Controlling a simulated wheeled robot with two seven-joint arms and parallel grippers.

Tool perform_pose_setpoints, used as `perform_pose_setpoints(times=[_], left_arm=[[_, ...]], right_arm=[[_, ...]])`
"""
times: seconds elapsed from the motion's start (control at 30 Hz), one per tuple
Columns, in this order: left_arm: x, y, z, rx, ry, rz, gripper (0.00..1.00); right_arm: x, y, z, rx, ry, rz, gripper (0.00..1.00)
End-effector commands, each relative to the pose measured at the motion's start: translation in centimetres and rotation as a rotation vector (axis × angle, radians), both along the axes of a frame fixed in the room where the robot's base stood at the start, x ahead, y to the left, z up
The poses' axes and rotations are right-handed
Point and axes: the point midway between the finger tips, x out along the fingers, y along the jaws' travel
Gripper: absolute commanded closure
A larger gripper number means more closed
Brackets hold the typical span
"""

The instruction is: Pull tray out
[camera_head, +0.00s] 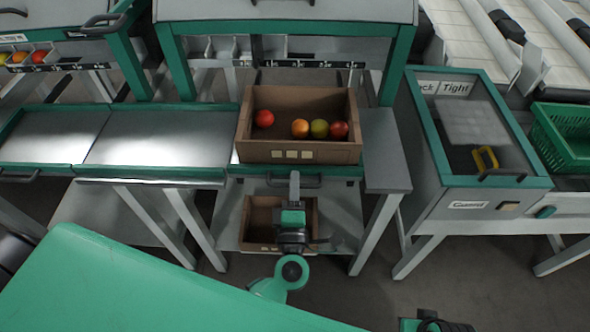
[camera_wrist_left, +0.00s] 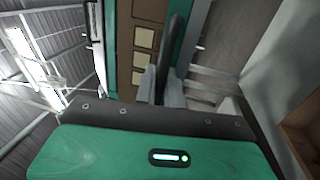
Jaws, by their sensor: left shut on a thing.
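The tray (camera_head: 345,171) has a green front rim below a brown wooden box; most of its bed is hidden by that box. A dark bar handle (camera_head: 309,181) is on its front. My left gripper (camera_head: 294,178) reaches up from below and is shut on the handle. In the left wrist view my left gripper (camera_wrist_left: 161,87) has its fingers around the dark handle (camera_wrist_left: 179,45), close to the green rim. My right gripper does not show; only a cut-off green and black part of my own is at the bottom edge of the head view.
The brown box (camera_head: 264,151) holds a few red, orange and greenish tomatoes. Another brown box (camera_head: 262,214) stands on the shelf below, partly behind my left arm. Metal trays (camera_head: 150,140) lie to the left. A glass-topped cabinet (camera_head: 433,140) and a green crate (camera_head: 547,150) are at right.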

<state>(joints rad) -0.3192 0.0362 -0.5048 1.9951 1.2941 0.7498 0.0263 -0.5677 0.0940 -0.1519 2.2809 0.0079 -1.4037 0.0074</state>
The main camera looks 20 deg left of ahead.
Motion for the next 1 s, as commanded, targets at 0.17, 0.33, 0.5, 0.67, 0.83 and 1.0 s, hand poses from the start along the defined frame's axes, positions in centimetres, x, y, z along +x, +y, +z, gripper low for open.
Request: perform_pose_setpoints(times=[0.17, 0.33, 0.5, 0.67, 0.83, 1.0], left_arm=[[-0.5, -0.2, -0.1, -0.001, 0.002, -0.002, 1.0], [-0.5, -0.2, -0.1, -0.001, 0.002, -0.002, 1.0], [-0.5, -0.2, -0.1, -0.001, 0.002, -0.002, 0.85], [-0.5, -0.2, -0.1, 0.0, 0.001, -0.001, 0.85], [-0.7, -0.3, -0.1, 0.0, 0.002, -0.001, 0.85], [-2.7, -0.8, -0.7, 0.0, 0.004, -0.001, 0.85]], right_arm=[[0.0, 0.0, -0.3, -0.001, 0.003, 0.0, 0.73], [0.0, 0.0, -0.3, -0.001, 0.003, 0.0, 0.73], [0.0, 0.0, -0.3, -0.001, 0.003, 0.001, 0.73], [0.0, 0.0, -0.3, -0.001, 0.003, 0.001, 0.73], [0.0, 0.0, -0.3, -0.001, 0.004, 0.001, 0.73], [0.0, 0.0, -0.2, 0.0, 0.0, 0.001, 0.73]])
